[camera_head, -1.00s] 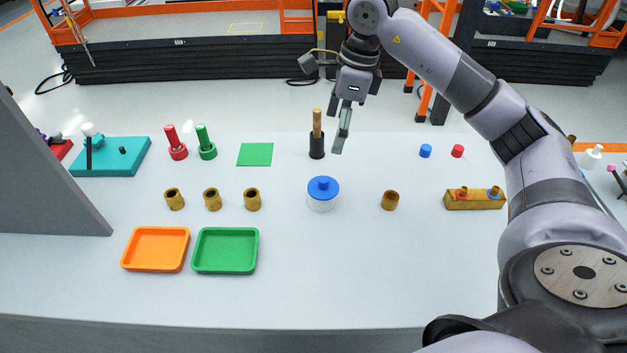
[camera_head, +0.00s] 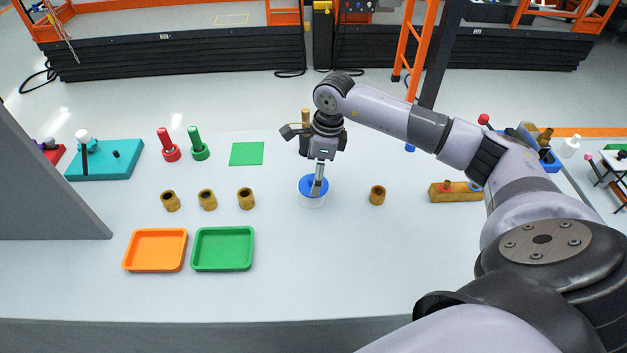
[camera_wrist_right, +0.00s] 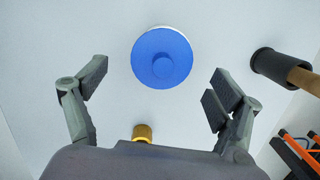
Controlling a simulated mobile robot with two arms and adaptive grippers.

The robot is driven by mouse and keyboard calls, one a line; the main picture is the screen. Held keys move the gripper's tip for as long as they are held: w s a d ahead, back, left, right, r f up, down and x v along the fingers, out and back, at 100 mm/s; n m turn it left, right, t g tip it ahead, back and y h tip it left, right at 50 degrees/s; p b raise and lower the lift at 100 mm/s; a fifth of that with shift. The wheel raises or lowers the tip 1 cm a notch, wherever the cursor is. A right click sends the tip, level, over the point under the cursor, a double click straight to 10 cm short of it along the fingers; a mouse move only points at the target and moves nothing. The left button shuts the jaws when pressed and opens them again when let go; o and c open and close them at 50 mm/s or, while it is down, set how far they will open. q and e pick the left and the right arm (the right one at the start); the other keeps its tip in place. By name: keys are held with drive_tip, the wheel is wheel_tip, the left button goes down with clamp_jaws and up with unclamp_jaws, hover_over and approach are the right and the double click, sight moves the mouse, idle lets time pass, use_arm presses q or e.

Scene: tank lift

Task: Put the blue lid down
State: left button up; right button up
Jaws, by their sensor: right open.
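The blue lid (camera_head: 308,184) with its round knob sits on top of a white jar (camera_head: 312,201) in the middle of the table. It also shows in the right wrist view (camera_wrist_right: 150,72), seen from above, with a sliver of the white jar rim behind it. My right gripper (camera_head: 319,190) is above the lid and overlaps it in the head view. In the right wrist view my right gripper (camera_wrist_right: 156,88) is open and empty, its fingers wide apart on either side of the lid and not touching it. My left gripper is not in view.
A black holder with a wooden handle (camera_wrist_right: 272,64) stands close beside the jar. Several brass nuts, such as one to the right (camera_head: 377,195), stand around it. An orange tray (camera_head: 128,262) and a green tray (camera_head: 197,264) lie at front left.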

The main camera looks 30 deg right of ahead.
sight(313, 178)
drive_tip(key=f, duration=0.3)
drive_tip(key=shift+w+a+f+p, duration=0.1)
drive_tip(key=shift+w+a+p, duration=0.1)
drive_tip(key=shift+w+p, duration=0.2)
drive_tip(key=shift+s, duration=0.1)
drive_tip(key=shift+c, duration=0.2)
drive_tip(key=c, duration=1.1)
drive_tip(key=shift+o, duration=0.2)
